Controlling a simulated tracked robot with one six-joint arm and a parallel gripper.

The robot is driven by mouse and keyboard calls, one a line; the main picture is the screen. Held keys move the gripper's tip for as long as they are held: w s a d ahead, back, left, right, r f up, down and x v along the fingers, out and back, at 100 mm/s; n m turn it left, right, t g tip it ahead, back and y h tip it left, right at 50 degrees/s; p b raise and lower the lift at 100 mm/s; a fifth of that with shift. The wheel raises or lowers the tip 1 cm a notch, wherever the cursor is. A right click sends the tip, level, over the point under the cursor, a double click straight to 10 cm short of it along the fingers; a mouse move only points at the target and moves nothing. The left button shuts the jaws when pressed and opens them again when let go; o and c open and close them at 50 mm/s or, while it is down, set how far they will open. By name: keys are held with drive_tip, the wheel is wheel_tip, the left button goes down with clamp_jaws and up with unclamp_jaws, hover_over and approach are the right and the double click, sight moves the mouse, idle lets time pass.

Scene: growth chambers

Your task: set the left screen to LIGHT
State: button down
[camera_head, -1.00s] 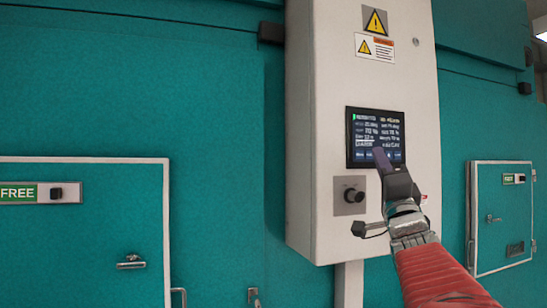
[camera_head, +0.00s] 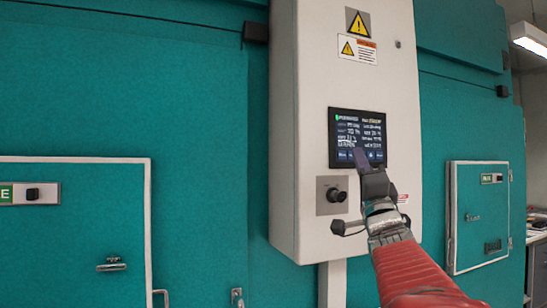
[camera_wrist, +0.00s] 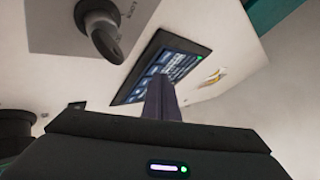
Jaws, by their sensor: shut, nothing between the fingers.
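The screen (camera_head: 358,125) is a dark panel with rows of white text and a row of blue buttons along its bottom. It is set in the front of a white control cabinet (camera_head: 395,60). My gripper (camera_head: 359,155) is shut and empty, with its fingertips in front of the screen's lower part. In the wrist view, the gripper fingers (camera_wrist: 160,98) point at the near edge of the screen (camera_wrist: 166,66). I cannot tell whether the tips touch the glass. The text is too small to read surely, and the fingers hide part of the button row.
A black rotary knob (camera_head: 336,196) sits on the cabinet below the screen; it also shows in the wrist view (camera_wrist: 103,40). Warning labels (camera_head: 357,36) are above. Teal chamber walls carry a left door (camera_head: 105,225) and a right door (camera_head: 478,218).

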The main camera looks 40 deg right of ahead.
idle(0.7)
drive_tip(key=shift+s+a, duration=0.15)
drive_tip(key=shift+s, duration=0.45)
drive_tip(key=shift+s+a, duration=0.2)
drive_tip(key=shift+s, duration=0.6)
drive_tip(key=shift+s+a, duration=0.15)
drive_tip(key=shift+s, duration=0.7)
drive_tip(key=shift+s+a, duration=0.2)
drive_tip(key=shift+s, duration=0.6)
idle(0.7)
